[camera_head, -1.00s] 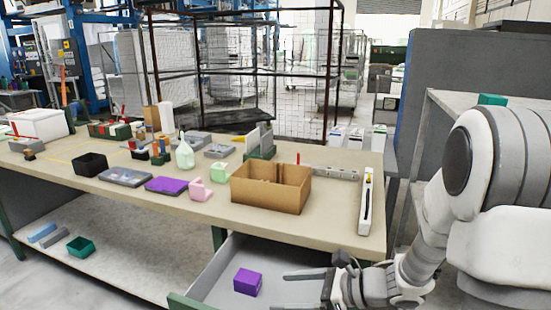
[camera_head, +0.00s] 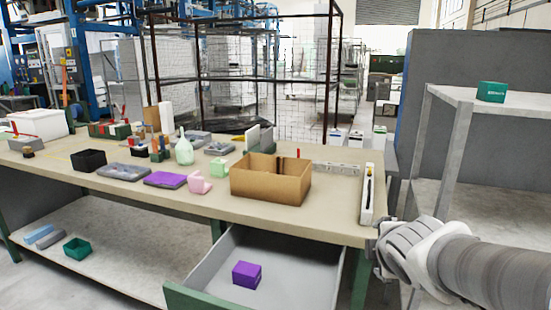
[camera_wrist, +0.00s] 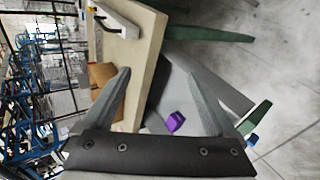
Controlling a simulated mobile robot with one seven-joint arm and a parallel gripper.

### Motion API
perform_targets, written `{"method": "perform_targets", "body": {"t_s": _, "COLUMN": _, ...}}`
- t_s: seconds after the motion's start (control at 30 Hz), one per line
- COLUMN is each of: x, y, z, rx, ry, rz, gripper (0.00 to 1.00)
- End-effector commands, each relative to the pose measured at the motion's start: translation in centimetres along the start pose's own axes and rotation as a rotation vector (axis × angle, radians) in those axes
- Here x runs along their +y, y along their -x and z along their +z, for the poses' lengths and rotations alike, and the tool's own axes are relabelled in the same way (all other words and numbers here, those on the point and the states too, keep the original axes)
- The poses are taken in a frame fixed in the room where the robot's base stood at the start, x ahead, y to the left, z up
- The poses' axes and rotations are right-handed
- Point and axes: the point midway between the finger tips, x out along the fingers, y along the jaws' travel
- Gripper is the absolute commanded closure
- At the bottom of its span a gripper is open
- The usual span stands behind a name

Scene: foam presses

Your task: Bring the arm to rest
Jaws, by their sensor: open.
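My gripper (camera_wrist: 165,95) shows in the wrist view with its two fingers spread wide and nothing between them touching. In the head view my arm is at the lower right, beside the bench's right end, and the fingers are hidden there. A purple box (camera_head: 247,274) lies in the open drawer (camera_head: 305,262) under the bench. The purple box also shows in the wrist view (camera_wrist: 175,121), beyond the fingers and apart from them.
The bench (camera_head: 335,226) holds a cardboard box (camera_head: 269,188), a purple tray (camera_head: 166,179), a black bin (camera_head: 88,160) and a white upright holder (camera_head: 367,195). A shelf (camera_head: 452,94) at the right bears a green box (camera_head: 491,91). The drawer juts into the floor space.

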Motion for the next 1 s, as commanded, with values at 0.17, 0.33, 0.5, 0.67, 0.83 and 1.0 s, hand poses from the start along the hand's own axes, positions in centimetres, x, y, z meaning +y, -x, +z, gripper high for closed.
{"method": "perform_targets", "body": {"t_s": 0.17, "x": -4.7, "y": 3.9, "z": 0.5, "rx": -0.080, "ry": -0.576, "rz": -0.117, "gripper": 0.08}}
{"method": "perform_targets", "body": {"t_s": 0.33, "x": -9.8, "y": 7.8, "z": -0.9, "rx": -0.142, "ry": -1.080, "rz": -0.265, "gripper": 0.08}}
{"method": "perform_targets", "body": {"t_s": 0.5, "x": -14.3, "y": 12.0, "z": -3.5, "rx": -0.209, "ry": -1.490, "rz": -0.445, "gripper": 0.08}}
{"method": "perform_targets", "body": {"t_s": 0.67, "x": -9.6, "y": 15.0, "z": -2.9, "rx": -0.213, "ry": -1.468, "rz": -0.436, "gripper": 0.08}}
{"method": "perform_targets", "body": {"t_s": 0.83, "x": -6.1, "y": 17.7, "z": -2.6, "rx": -0.213, "ry": -1.466, "rz": -0.435, "gripper": 0.08}}
{"method": "perform_targets", "body": {"t_s": 1.0, "x": -2.6, "y": 20.4, "z": -2.4, "rx": -0.213, "ry": -1.465, "rz": -0.434, "gripper": 0.08}}
